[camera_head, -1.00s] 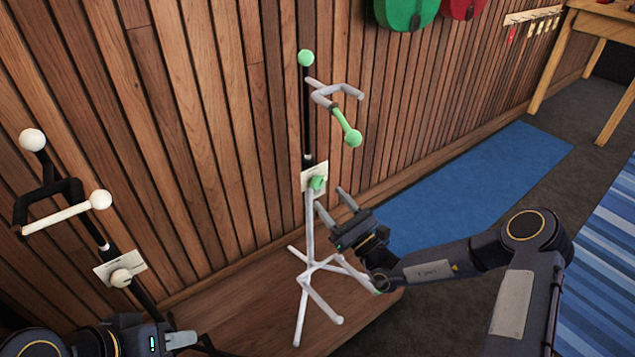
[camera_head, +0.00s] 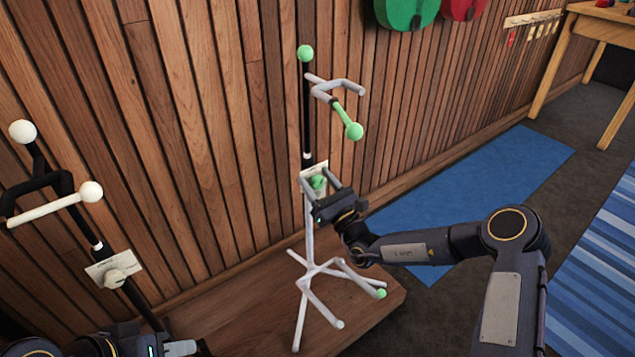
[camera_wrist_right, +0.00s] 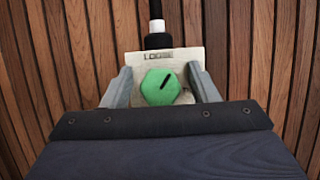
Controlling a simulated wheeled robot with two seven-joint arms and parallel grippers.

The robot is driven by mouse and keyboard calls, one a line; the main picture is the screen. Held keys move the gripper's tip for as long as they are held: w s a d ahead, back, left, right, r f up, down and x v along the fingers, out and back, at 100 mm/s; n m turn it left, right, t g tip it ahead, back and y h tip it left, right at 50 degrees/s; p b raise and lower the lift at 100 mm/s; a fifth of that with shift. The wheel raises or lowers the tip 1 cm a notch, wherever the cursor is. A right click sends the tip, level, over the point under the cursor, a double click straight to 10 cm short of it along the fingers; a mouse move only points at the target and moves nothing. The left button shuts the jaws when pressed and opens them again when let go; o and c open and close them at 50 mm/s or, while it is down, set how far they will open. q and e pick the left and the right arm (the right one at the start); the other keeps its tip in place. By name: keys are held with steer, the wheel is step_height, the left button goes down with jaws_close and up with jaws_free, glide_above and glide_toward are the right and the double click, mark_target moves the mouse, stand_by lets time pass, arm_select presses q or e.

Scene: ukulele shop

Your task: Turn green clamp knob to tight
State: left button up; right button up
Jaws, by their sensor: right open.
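The green clamp knob (camera_head: 317,182) sits on a pale label plate (camera_head: 308,171) on the white and black stand. In the right wrist view the knob (camera_wrist_right: 160,87) is a green hexagon with a dark slanted mark pointing up and to the right. The plate (camera_wrist_right: 189,56) reads "LOOSE" above it. My right gripper (camera_head: 317,186) is open, with one finger on each side of the knob; in the right wrist view (camera_wrist_right: 160,85) gaps show between fingers and knob. My left gripper (camera_head: 185,347) is at the lower left edge, its fingers mostly cut off.
A second stand, black with white ball ends (camera_head: 91,192) and a white knob (camera_head: 122,275), stands at the left. The wood-slat wall (camera_head: 215,120) is close behind. Both stands are by a low wooden platform (camera_head: 240,310). A blue mat (camera_head: 480,180) lies at right.

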steer(key=c, duration=0.9)
steer(key=m+h+p, duration=0.1)
steer(key=m+p, duration=0.1)
steer(key=p, duration=0.1)
steer(key=m+h+p, duration=0.1)
steer(key=m+p, duration=0.1)
steer(key=p, duration=0.1)
steer(key=m+t+h+p, duration=0.1)
steer(key=m+p, duration=0.1)
steer(key=p, duration=0.1)
steer(key=shift+r+m+h, duration=0.3)
steer(key=shift+m, duration=0.1)
steer(key=shift+f+m+p, duration=0.25)
steer(key=shift+m+p, duration=0.2)
steer(key=shift+m, duration=0.25)
steer(key=shift+f, duration=0.1)
steer(key=o, duration=0.9)
steer(key=shift+d, duration=0.1)
